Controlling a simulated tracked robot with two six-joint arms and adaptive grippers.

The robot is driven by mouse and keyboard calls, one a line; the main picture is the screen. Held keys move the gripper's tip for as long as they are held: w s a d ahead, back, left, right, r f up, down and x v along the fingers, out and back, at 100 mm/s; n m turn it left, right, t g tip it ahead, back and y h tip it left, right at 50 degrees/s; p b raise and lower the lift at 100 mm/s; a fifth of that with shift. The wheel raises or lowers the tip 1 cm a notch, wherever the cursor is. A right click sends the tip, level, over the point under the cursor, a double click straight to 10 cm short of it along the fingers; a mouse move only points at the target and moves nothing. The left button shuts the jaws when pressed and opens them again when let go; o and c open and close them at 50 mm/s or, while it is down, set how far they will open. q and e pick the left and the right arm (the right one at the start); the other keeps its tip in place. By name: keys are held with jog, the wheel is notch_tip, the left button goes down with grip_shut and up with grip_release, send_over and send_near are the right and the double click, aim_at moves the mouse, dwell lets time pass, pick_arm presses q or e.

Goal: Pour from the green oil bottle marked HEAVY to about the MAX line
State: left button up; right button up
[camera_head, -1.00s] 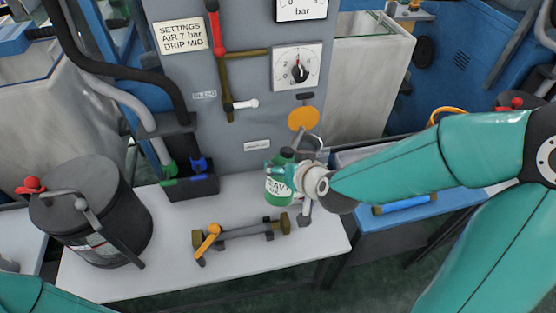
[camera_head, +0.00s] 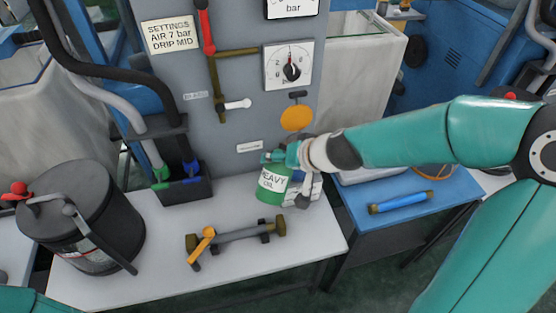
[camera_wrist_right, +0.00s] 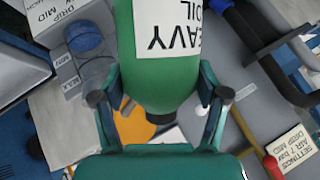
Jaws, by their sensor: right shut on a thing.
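The green oil bottle (camera_head: 272,186) has a white label reading HEAVY OIL. It is near the back right of the white table, roughly upright with a slight tilt. I cannot tell how far its base is above the table. My right gripper (camera_head: 293,176) is shut on it from the right. In the wrist view the bottle (camera_wrist_right: 165,85) fills the middle between the fingers of my right gripper (camera_wrist_right: 162,104), its label upside down. The bottle's mouth is hidden. My left gripper is out of view.
A black lidded drum (camera_head: 85,225) stands on the white table (camera_head: 150,285) at left. A pipe piece with an orange lever (camera_head: 240,234) lies in front of the bottle. A black box with hoses (camera_head: 182,190) stands behind. The grey panel (camera_head: 235,95) bears a gauge (camera_head: 288,66).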

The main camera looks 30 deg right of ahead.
jog(key=shift+d+r, duration=0.1)
jog(key=shift+r, duration=0.05)
jog(key=shift+s+d+r+y, duration=0.15)
jog(key=shift+d+r+y, duration=0.15)
jog(key=shift+d, duration=0.05)
jog(key=shift+r, duration=0.1)
dwell(0.3)
jog(key=shift+s+r+g+y, duration=0.1)
jog(key=shift+r+g+y, duration=0.2)
jog(key=shift+g, duration=0.1)
jog(key=shift+d+r+m+p, duration=0.15)
jog(key=shift+r+m+p, duration=0.15)
jog(key=shift+r+p, duration=0.15)
dwell(0.3)
